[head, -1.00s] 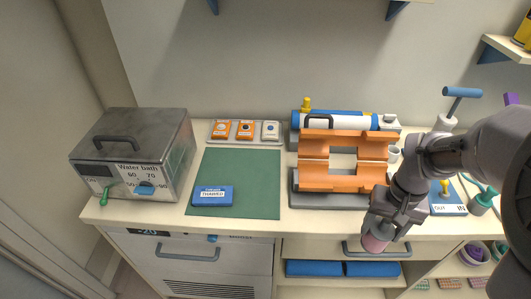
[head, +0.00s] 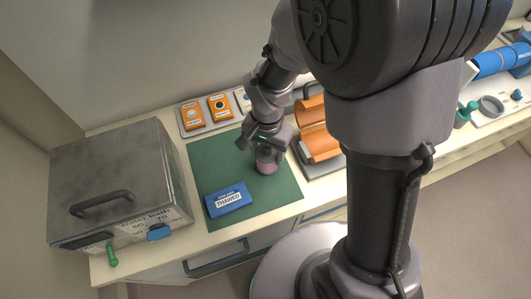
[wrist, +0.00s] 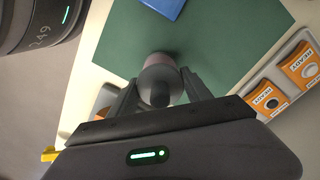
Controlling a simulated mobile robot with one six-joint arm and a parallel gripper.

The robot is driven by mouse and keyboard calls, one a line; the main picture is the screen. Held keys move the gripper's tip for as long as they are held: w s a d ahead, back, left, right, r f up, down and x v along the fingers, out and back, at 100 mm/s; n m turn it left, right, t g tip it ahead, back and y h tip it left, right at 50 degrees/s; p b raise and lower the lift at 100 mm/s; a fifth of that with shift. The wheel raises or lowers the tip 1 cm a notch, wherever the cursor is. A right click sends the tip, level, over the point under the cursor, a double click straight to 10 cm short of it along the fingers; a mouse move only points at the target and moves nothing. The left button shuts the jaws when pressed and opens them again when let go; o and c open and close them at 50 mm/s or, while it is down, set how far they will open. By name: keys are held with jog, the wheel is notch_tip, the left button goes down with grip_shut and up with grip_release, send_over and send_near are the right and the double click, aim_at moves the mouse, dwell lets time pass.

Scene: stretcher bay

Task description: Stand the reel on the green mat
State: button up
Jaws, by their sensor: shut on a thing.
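The green mat (head: 274,199) lies on the counter, and it also fills much of the wrist view (wrist: 225,40). My gripper (head: 265,150) is over the right part of the mat, shut on the pinkish reel (head: 266,164). In the wrist view the reel (wrist: 159,80) sits between the two fingers (wrist: 158,92), its grey end toward the camera. The reel looks about upright. I cannot tell whether its lower end touches the mat. A blue block labelled THAWED (head: 229,200) lies on the mat to the left of the reel, apart from it.
A metal water bath (head: 115,185) stands left of the mat. A tray with orange-and-white packs (head: 192,117) lies behind it. An orange cradle on a grey base (head: 318,130) stands close to the right, partly hidden by my arm. The mat's front right is bare.

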jog(key=shift+a+f, duration=0.1)
jog(key=shift+f, duration=0.65)
jog(key=shift+r, duration=0.15)
jog(key=o, duration=1.6)
jog(key=shift+c, duration=0.2)
